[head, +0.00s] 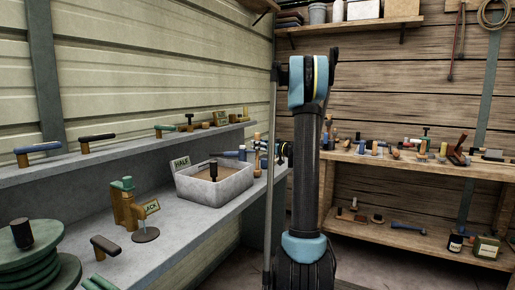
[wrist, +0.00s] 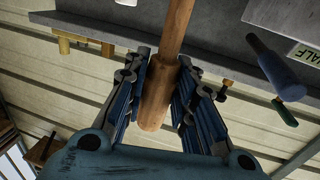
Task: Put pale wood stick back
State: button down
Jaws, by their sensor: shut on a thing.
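A plain brown wooden stick (wrist: 158,95) stands between the blue-padded fingers of my gripper (wrist: 160,92) in the wrist view. The fingers are shut on it near its rounded end. Its other end runs out of the top of the picture. In the head view my gripper (head: 284,150) is a small dark shape beside my arm, mostly hidden, near the right end of the grey bench. I cannot make out the stick for certain there.
The grey shelf (head: 120,148) along the left wall holds several tools. A green reel (head: 35,265) and a wooden block stand (head: 125,205) are on the left bench. A wooden bench (head: 400,165) on the right is crowded with tools. Bare bench shows in front of the tray.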

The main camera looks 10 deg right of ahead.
jog(key=shift+f, duration=0.4)
jog(key=c, duration=1.2)
grip_release()
jog(key=shift+c, duration=0.2)
jog(key=v, duration=1.1)
jog(key=shift+s+d, duration=0.25)
jog(key=shift+s, duration=0.05)
